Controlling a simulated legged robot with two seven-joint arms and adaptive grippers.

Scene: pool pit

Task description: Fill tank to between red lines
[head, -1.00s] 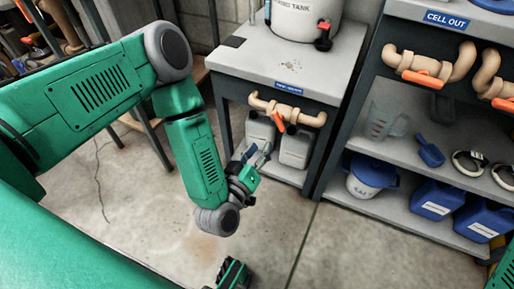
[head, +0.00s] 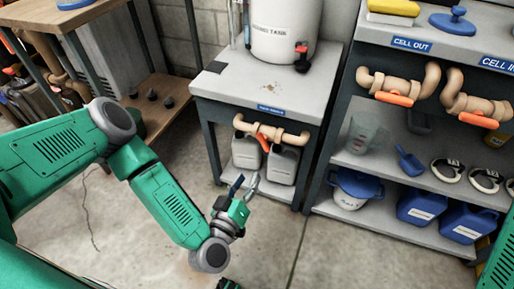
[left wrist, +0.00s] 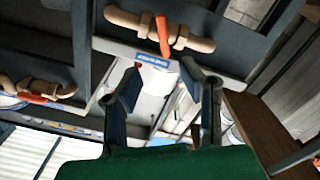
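The white tank (head: 284,27) stands on a grey bench, its top cut off; a red tap (head: 302,58) is on its lower right. Thin upright tubes (head: 247,22) are at its left; no red level lines can be made out. Below the bench top runs a tan pipe valve (head: 285,136) with an orange handle (head: 263,142); it also shows in the left wrist view (left wrist: 190,43). My left gripper (head: 246,183) is open and empty, in front of and below this valve, apart from it. Its two fingers (left wrist: 168,85) are spread in the wrist view.
Grey jugs (head: 283,166) stand under the bench. The right shelf (head: 375,165) holds a clear jug (head: 365,137), a blue scoop (head: 409,163) and blue containers (head: 422,203). Above are "CELL OUT" pipes (head: 400,84) with orange handles. A wooden table (head: 150,105) stands left. The floor (head: 265,250) is clear.

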